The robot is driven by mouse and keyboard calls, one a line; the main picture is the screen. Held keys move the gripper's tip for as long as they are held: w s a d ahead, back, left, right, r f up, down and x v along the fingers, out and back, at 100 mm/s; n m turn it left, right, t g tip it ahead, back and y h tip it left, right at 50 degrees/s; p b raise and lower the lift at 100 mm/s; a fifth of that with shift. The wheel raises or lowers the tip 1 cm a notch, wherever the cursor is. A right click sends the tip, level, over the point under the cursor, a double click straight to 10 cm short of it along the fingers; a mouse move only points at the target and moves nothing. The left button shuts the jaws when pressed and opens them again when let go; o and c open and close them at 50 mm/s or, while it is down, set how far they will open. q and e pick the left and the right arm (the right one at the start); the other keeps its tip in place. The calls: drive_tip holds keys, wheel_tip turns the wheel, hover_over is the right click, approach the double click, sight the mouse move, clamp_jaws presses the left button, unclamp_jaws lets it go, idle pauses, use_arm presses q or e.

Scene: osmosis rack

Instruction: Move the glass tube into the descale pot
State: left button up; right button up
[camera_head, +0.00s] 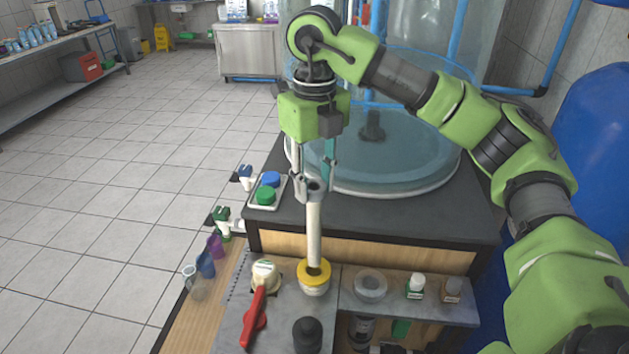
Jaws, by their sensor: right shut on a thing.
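My right gripper (314,186) comes down from above and is shut on the upper end of a pale, upright tube (314,230), which I take as the glass tube. The tube's lower end is at the opening of a round pot with a yellow rim (314,285). I cannot tell how deep the end reaches inside. A grey round pot (370,286) with an open top sits to the right of it on the shelf. No label shows which one is the descale pot. My left gripper is not in view.
A red-handled tool (254,318), a cream-capped item (264,271) and a black knob (307,335) stand close to the yellow-rimmed pot. A large clear tank (400,160) stands behind.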

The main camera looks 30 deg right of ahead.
drive_tip(key=shift+f, duration=0.1)
idle(0.3)
drive_tip(key=b, duration=0.3)
hover_over(315, 260)
drive_tip(key=w, duration=0.1)
drive_tip(key=shift+w+d+f, duration=0.1)
drive_tip(key=shift+d+f, duration=0.05)
drive_tip(key=shift+f, duration=0.95)
drive_tip(key=shift+w+d+f, duration=0.1)
drive_tip(key=shift+f, duration=0.95)
drive_tip(key=shift+f+b, duration=3.05)
drive_tip(key=shift+f, duration=0.8)
drive_tip(key=shift+s+f, duration=0.1)
drive_tip(key=shift+f+b, duration=2.9)
drive_tip(key=shift+f, duration=0.85)
drive_tip(key=shift+f, duration=0.15)
drive_tip(key=shift+f+b, duration=1.05)
drive_tip(key=shift+f, duration=0.2)
drive_tip(key=o, duration=0.9)
